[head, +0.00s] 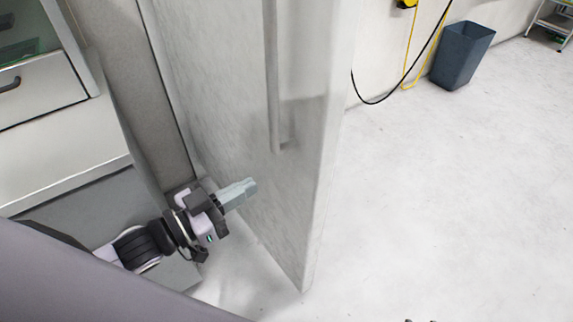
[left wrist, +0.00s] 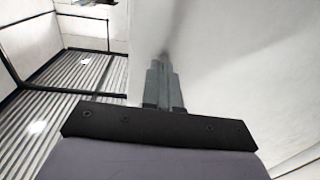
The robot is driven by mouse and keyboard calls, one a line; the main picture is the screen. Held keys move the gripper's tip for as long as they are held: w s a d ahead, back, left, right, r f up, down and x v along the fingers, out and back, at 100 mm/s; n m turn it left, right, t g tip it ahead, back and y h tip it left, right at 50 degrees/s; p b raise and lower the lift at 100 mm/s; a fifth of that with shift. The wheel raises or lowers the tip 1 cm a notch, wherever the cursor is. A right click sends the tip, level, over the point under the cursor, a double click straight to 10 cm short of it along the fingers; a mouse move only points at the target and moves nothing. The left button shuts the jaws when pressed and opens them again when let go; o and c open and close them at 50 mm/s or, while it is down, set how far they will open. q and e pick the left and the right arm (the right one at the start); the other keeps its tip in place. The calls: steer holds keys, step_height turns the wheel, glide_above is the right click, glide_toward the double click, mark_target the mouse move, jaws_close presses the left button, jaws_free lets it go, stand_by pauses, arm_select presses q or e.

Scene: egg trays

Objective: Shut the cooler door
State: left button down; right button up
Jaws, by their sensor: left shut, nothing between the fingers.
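The cooler door (head: 225,95) is a tall, pale grey panel in the middle of the head view, standing open at an angle. A long vertical handle (head: 272,80) runs down its face. My left gripper (head: 252,186) is in front of the lower part of the door, with its fingers pointing right toward the panel. It is shut with nothing between the fingers. In the left wrist view the gripper (left wrist: 162,68) points at the pale door surface (left wrist: 230,60); I cannot tell whether it touches. My right gripper is not in view.
A white drawer cabinet (head: 50,95) stands at the left, close to my left arm. A grey bin (head: 463,55) stands by the back wall, near a hanging black cable (head: 385,98). A metal cart (head: 552,25) is at the far right. The floor right of the door is clear.

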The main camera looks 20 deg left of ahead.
mark_target(299, 159)
arm_select(q)
steer(key=x, duration=1)
steer(key=shift+d, duration=0.1)
stand_by(0.3)
